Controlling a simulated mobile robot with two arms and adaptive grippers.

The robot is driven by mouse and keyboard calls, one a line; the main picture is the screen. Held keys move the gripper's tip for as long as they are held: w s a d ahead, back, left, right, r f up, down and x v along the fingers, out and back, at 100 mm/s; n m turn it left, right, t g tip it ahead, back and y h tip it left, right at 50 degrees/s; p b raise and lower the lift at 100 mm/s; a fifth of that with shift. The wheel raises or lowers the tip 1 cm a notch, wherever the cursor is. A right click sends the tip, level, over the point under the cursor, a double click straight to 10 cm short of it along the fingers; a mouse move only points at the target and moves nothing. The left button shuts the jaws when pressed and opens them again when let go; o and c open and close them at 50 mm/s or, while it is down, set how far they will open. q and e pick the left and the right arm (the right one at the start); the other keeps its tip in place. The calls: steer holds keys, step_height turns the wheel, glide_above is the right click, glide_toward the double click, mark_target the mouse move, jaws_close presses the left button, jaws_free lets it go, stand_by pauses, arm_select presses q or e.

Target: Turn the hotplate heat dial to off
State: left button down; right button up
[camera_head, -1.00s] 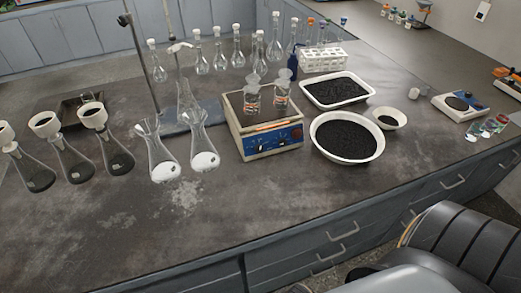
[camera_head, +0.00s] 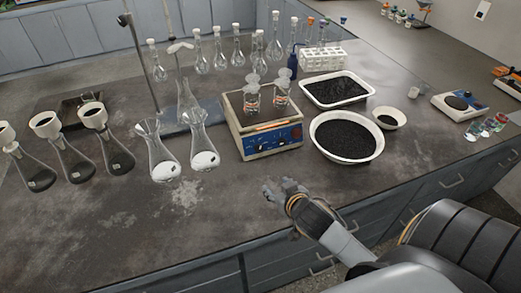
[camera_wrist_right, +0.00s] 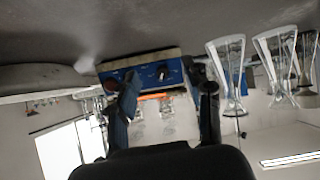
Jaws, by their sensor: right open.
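The hotplate (camera_head: 268,149) is a squarish box with a blue front panel and small dials, standing mid-bench. Its blue panel (camera_wrist_right: 145,75) also shows in the right wrist view, upside down, with a dark dial (camera_wrist_right: 162,74) between my fingers. Which dial sets the heat I cannot tell. My right gripper (camera_head: 283,189) is in front of the hotplate near the bench's front edge, apart from it. In the wrist view the two fingers of my right gripper (camera_wrist_right: 168,88) are spread, with nothing between them. My left gripper is not in view.
The bench directly in front is clear.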

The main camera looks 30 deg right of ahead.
mark_target(260, 149)
steer(key=w+d, duration=0.1)
steer(key=w, duration=0.4)
steer(key=w+d+f+t, duration=0.1)
steer(key=w+d, duration=0.1)
steer(key=w, duration=0.4)
steer(key=w+d+f+t+p, duration=0.1)
steer(key=w+d, duration=0.1)
steer(key=w, duration=0.3)
steer(key=shift+w+d, duration=0.1)
steer(key=shift+w, duration=0.3)
steer(key=shift+c, duration=0.4)
jaws_close()
